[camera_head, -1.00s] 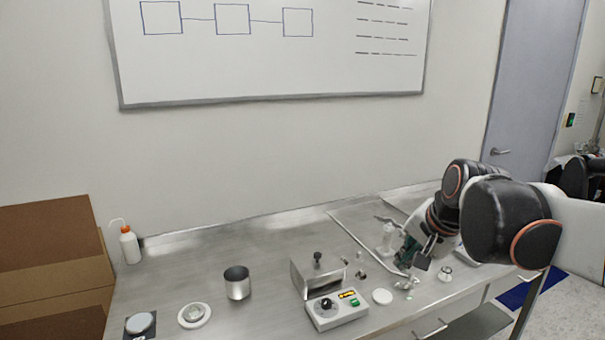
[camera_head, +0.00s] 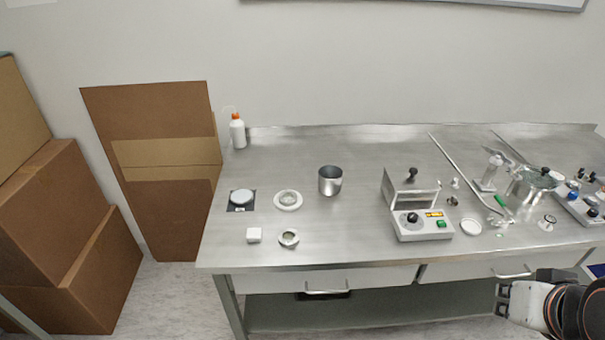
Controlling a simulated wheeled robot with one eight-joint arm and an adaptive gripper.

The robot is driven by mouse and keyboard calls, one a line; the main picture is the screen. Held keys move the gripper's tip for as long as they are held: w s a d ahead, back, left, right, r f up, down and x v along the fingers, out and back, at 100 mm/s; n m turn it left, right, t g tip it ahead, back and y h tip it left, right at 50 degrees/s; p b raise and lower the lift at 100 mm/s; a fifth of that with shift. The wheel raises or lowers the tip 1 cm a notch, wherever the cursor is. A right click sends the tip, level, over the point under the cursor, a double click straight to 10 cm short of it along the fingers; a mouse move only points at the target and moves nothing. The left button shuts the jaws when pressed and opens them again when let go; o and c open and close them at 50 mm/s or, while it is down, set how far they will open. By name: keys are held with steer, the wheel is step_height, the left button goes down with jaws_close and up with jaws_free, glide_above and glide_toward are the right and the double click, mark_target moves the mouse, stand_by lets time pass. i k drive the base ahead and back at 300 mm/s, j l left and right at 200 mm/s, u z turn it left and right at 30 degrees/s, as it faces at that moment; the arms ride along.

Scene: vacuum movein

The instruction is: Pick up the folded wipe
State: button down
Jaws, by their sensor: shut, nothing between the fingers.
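The folded wipe looks to be the small white square block (camera_head: 254,235) near the front left of the steel bench. It lies flat, left of a small metal ring-shaped part (camera_head: 288,238) and apart from it. My gripper (camera_head: 500,299) is at the lower right, in front of the bench's front edge and far to the right of the wipe. It is shut and empty.
The steel bench (camera_head: 360,240) holds a dark pad with a disc (camera_head: 241,198), a white ringed dish (camera_head: 288,199), a metal cup (camera_head: 330,180) and a control box (camera_head: 421,224). A wash bottle (camera_head: 238,132) stands behind. Cardboard boxes (camera_head: 60,230) stand left.

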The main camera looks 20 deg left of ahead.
mark_target(253, 236)
steer(key=u, duration=1.55)
steer(key=i+j+z, duration=0.15)
steer(key=i+z, duration=0.2)
steer(key=i+j+z, duration=0.4)
steer(key=i+l, duration=0.05)
steer(key=l, duration=0.05)
